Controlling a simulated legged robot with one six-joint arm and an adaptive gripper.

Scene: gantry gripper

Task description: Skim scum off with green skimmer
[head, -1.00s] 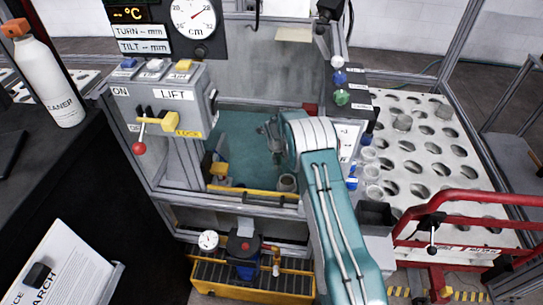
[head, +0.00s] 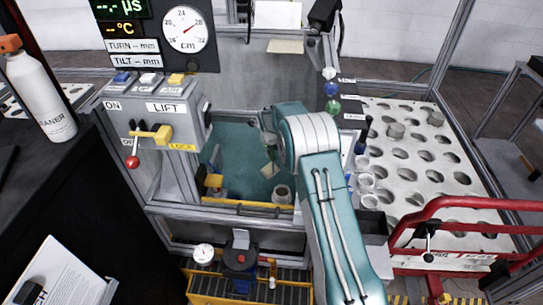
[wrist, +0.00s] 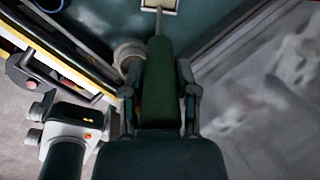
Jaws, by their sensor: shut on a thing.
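My gripper (wrist: 157,88) is shut on the green handle of the skimmer (wrist: 160,66) in the wrist view. The skimmer's thin shaft runs from the handle to a pale square frame at the top edge, cut off there. In the head view my gripper (head: 266,127) is over the tank, partly hidden by my teal arm. The skimmer (head: 270,168) hangs below it, its pale head over the teal liquid (head: 240,170). I cannot tell whether the head touches the liquid. I cannot make out any scum.
The tank has metal walls and a yellow front bar (head: 245,207). A round grey cup (head: 282,193) stands at its front right corner. The LIFT control box (head: 155,118) is at left. A perforated white table (head: 420,160) and red rail (head: 470,205) are at right.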

